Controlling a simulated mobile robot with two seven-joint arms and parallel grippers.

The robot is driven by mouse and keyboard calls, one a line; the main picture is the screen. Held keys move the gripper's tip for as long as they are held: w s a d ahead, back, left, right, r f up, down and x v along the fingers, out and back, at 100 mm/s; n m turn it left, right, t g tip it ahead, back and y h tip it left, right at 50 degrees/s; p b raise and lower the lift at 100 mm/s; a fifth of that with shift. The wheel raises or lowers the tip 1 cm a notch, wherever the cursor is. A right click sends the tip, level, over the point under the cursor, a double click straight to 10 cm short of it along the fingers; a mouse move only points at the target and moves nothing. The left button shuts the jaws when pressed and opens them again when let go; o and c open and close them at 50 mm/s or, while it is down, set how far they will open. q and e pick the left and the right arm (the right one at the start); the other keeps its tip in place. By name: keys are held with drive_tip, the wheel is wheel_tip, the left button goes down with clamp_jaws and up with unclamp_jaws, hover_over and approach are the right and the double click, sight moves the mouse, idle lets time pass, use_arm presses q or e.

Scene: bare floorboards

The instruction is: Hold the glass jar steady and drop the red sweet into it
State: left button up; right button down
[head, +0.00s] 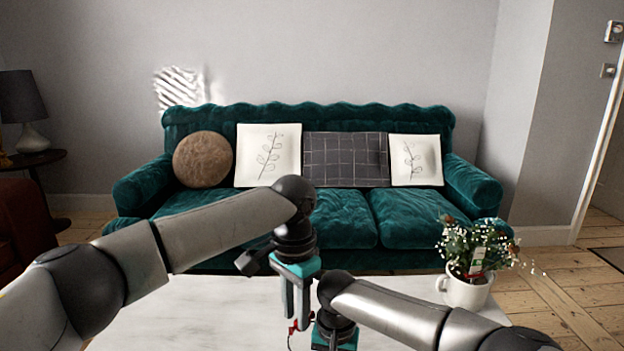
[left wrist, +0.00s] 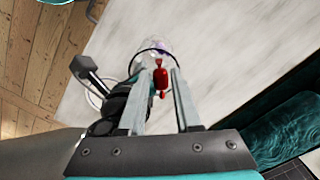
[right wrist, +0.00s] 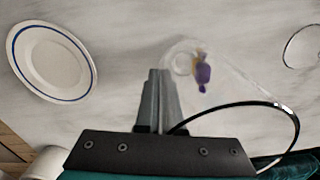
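The red sweet (left wrist: 161,78) shows between the fingers of my left gripper (left wrist: 160,70), with a gap on both sides. In the head view the sweet (head: 299,326) is just below the left fingertips (head: 296,308). The clear glass jar (left wrist: 150,50) lies beyond the sweet in the left wrist view. In the right wrist view its dark rim (right wrist: 296,135) curves to my right gripper (right wrist: 158,85), whose fingers are close together on the jar's wall. A purple sweet (right wrist: 203,75) and a yellow one (right wrist: 197,57) show inside. In the head view the jar is mostly hidden.
A white marble-look table (head: 190,315) carries a white mug (head: 465,290) with a flowering plant at the right. A blue-rimmed plate (right wrist: 85,80) and another round glass rim (right wrist: 288,50) show in the right wrist view. A green sofa (head: 340,220) stands behind.

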use_arm(q)
drive_tip(key=o, duration=0.4)
wheel_tip(320, 180, up, 12)
idle(0.6)
